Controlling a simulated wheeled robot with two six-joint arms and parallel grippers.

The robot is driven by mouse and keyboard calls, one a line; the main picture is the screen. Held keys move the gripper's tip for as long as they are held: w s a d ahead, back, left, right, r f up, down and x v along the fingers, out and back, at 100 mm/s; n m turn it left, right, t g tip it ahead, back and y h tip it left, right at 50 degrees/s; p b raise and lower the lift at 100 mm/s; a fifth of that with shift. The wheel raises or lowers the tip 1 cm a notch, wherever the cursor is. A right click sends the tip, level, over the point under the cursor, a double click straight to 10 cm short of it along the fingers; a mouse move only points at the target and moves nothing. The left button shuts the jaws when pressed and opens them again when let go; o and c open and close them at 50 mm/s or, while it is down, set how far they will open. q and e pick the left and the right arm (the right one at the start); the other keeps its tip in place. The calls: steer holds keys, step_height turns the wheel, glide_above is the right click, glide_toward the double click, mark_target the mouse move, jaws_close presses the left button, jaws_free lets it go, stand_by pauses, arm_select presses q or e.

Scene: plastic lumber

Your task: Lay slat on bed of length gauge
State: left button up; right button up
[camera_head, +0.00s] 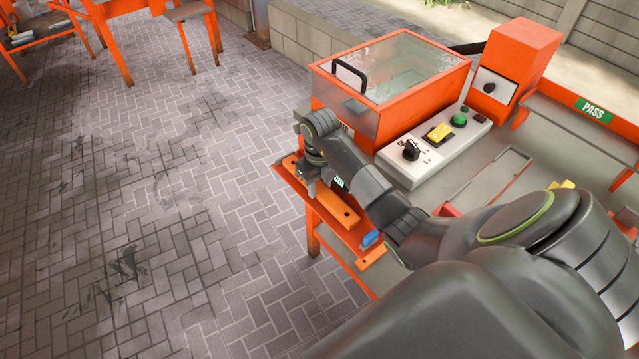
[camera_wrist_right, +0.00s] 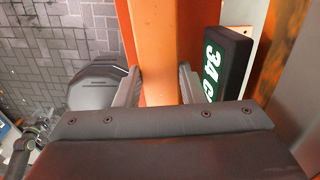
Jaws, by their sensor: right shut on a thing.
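An orange slat (camera_head: 337,207) lies lengthwise over the bed of the length gauge (camera_head: 368,257) at the near left edge of the bench. I cannot tell whether it touches the bed. My right gripper (camera_head: 312,178) reaches in from the lower right and is shut on the slat. In the right wrist view the slat (camera_wrist_right: 152,45) runs between the two fingers (camera_wrist_right: 160,85). A black block with a green and white "34 C…" label (camera_wrist_right: 220,65) stands beside it; the rest of its text is hidden. A blue piece (camera_head: 371,240) sits at the gauge's near end. My left gripper is not in view.
A grey control panel (camera_head: 405,170) with a knob and buttons stands right of my forearm. Behind it is an orange box with a clear lid (camera_head: 400,70). A grey tray area with a green "PASS" sign (camera_head: 593,110) is at the right. Paved floor lies open at left.

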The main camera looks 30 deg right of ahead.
steer(key=shift+f+b, duration=0.55)
steer(key=shift+f, duration=0.15)
steer(key=o, duration=1.2)
steer(key=shift+r, duration=0.1)
steer(key=shift+c, duration=0.2)
step_height(320, 180, up, 6)
steer(key=shift+f+p, duration=0.1)
steer(key=shift+p, duration=0.35)
step_height(320, 180, up, 12)
steer(key=p, duration=1.1)
steer(key=shift+f, duration=0.2)
steer(key=shift+a, duration=0.15)
